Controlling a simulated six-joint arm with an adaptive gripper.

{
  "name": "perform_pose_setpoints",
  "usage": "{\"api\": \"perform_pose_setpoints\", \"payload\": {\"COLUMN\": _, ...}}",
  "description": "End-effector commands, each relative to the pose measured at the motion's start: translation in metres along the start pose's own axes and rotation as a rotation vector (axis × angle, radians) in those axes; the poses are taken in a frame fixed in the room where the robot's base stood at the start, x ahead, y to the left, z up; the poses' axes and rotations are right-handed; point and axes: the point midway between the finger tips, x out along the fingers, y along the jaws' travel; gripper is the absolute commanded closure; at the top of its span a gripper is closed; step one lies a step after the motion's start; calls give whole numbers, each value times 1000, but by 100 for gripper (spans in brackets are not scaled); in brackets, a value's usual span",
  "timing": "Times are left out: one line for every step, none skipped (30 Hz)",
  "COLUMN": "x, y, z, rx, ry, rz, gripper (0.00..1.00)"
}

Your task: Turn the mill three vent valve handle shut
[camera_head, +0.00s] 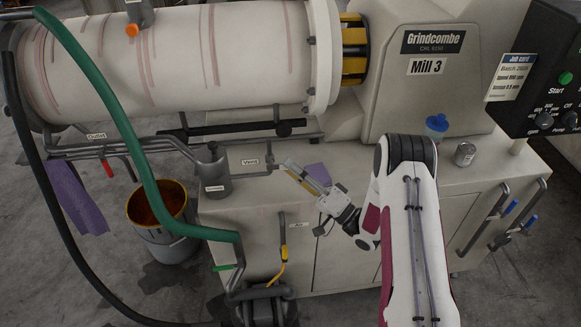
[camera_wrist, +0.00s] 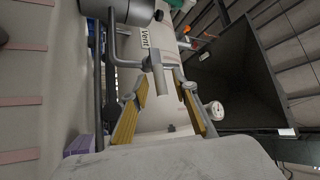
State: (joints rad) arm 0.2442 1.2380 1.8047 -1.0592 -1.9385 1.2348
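My gripper (camera_wrist: 162,78) is open, with one yellow-padded finger on each side of the handle and visible gaps between. In the head view my gripper (camera_head: 287,166) is at the vent valve, and the handle cannot be made out clearly there.
A green hose (camera_head: 125,120) arcs down on the left. A yellow-handled air valve (camera_head: 284,253) sits below my gripper. A bucket (camera_head: 160,220) stands on the floor at left.

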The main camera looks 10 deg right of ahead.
Motion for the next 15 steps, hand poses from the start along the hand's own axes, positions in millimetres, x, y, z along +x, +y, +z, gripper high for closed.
{"api": "perform_pose_setpoints", "payload": {"x": -5, "y": 0, "z": 0, "rx": 1, "ry": 2, "rz": 1, "gripper": 72}}
{"api": "perform_pose_setpoints", "payload": {"x": -8, "y": 0, "z": -1, "rx": 1, "ry": 2, "rz": 2, "gripper": 72}}
{"api": "perform_pose_setpoints", "payload": {"x": -13, "y": 0, "z": -1, "rx": 1, "ry": 3, "rz": 2, "gripper": 72}}
{"api": "perform_pose_setpoints", "payload": {"x": -16, "y": 0, "z": -1, "rx": 1, "ry": 3, "rz": 1, "gripper": 72}}
{"api": "perform_pose_setpoints", "payload": {"x": -20, "y": 0, "z": 0, "rx": 1, "ry": 3, "rz": 1, "gripper": 72}}
{"api": "perform_pose_setpoints", "payload": {"x": -25, "y": 1, "z": -1, "rx": 1, "ry": 4, "rz": 2, "gripper": 72}}
{"api": "perform_pose_setpoints", "payload": {"x": -29, "y": 1, "z": -1, "rx": 1, "ry": 4, "rz": 2, "gripper": 72}}
{"api": "perform_pose_setpoints", "payload": {"x": -34, "y": 1, "z": -1, "rx": 1, "ry": 3, "rz": 2, "gripper": 72}}
{"api": "perform_pose_setpoints", "payload": {"x": -39, "y": 1, "z": -1, "rx": 0, "ry": 4, "rz": 2, "gripper": 72}}
{"api": "perform_pose_setpoints", "payload": {"x": -44, "y": 1, "z": -1, "rx": 0, "ry": 4, "rz": 2, "gripper": 72}}
{"api": "perform_pose_setpoints", "payload": {"x": -48, "y": 1, "z": -1, "rx": 0, "ry": 3, "rz": 2, "gripper": 72}}
{"api": "perform_pose_setpoints", "payload": {"x": -54, "y": 1, "z": -1, "rx": 1, "ry": 4, "rz": 2, "gripper": 72}}
{"api": "perform_pose_setpoints", "payload": {"x": -58, "y": 1, "z": -1, "rx": 1, "ry": 4, "rz": 2, "gripper": 72}}
{"api": "perform_pose_setpoints", "payload": {"x": -63, "y": 1, "z": -1, "rx": 1, "ry": 4, "rz": 2, "gripper": 72}}
{"api": "perform_pose_setpoints", "payload": {"x": -68, "y": 0, "z": -1, "rx": 1, "ry": 4, "rz": 2, "gripper": 72}}
